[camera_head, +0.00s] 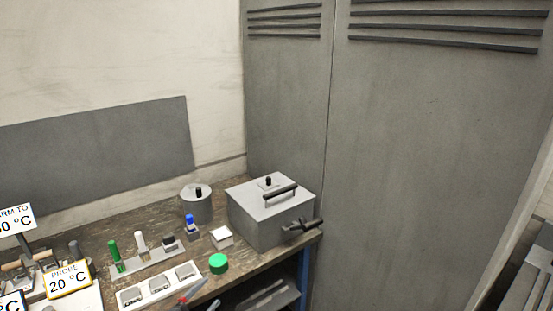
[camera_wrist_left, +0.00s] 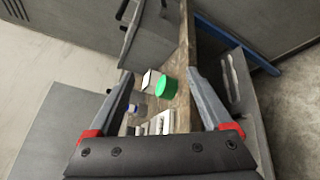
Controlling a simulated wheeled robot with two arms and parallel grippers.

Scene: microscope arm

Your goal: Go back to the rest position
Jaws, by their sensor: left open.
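My left gripper (camera_head: 203,294) shows partly at the bottom edge of the head view, with a grey finger and a red part. In the left wrist view my left gripper (camera_wrist_left: 160,73) is open, its two grey fingers wide apart with nothing held between them. A green round cap (camera_head: 218,263) stands on the workbench (camera_head: 120,225), just beyond the gripper in the head view. The green cap (camera_wrist_left: 168,88) also shows between the fingers in the left wrist view. I cannot tell the height of the fingers above the bench. My right gripper is not in view.
A grey lidded box (camera_head: 262,225) with a black handle stands at the bench's right end. A round lidded pot (camera_head: 196,208), a tube rack (camera_head: 150,262), a white tray (camera_head: 160,290) and a small white-topped block (camera_head: 221,238) stand nearby. Tall grey lockers (camera_head: 420,150) rise behind.

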